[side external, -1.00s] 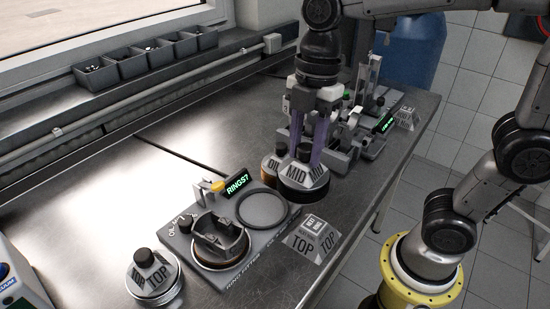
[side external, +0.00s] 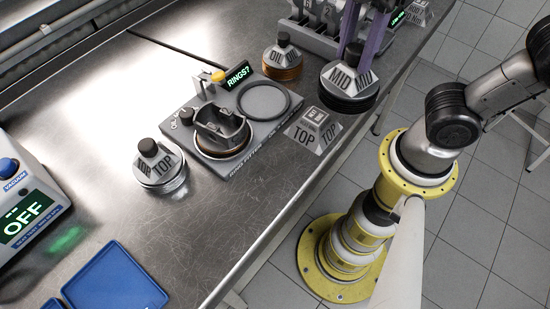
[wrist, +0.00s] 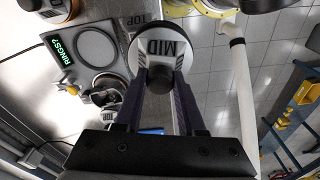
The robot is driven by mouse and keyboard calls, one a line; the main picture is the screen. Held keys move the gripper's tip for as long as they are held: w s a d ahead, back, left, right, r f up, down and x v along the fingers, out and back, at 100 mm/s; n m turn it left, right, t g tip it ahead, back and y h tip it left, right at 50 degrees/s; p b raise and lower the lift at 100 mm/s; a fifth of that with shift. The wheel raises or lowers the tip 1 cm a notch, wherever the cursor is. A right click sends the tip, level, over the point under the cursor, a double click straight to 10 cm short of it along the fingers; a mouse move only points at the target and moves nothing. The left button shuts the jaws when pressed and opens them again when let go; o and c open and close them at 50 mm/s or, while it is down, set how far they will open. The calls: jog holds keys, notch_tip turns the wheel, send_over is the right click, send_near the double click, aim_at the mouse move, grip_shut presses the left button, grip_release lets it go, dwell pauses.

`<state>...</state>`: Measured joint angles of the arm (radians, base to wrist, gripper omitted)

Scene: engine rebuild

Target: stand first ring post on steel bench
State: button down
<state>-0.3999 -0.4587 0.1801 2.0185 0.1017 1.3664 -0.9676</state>
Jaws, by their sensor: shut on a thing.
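The MID ring post (side external: 347,82), a grey faceted cap with a dark knob and black lower ring, hangs in my gripper (side external: 357,42). My purple fingers are shut on its knob, and it looks upright. In the wrist view the MID post (wrist: 160,45) is between my fingertips (wrist: 160,82), over the bench's edge and floor. The OIL post (side external: 283,62) stands on the steel bench (side external: 215,48) to its left, apart from it. The TOP post (side external: 158,168) stands at the bench's front left. My gripper's upper part is out of the side view.
The ring fitter (side external: 262,130) with its RINGS? display (side external: 238,76) sits mid-bench. A vacuum unit (side external: 25,205) and blue tray (side external: 115,280) are at left. Bare steel lies behind the fitter.

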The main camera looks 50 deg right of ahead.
aim_at(363, 97)
jog(key=shift+n, duration=0.8)
jog(key=s, duration=0.1)
jog(key=s+a, duration=0.2)
jog(key=s, duration=0.1)
jog(key=shift+a, duration=0.25)
jog(key=w+a+f+n, duration=0.1)
jog(key=w+a+f, duration=0.7)
jog(key=a+f, duration=0.3)
jog(key=shift+w+f, duration=0.2)
jog(key=shift+f, duration=0.75)
jog(key=shift+f, duration=0.1)
jog(key=c, duration=0.5)
grip_release()
jog(key=shift+f, duration=0.1)
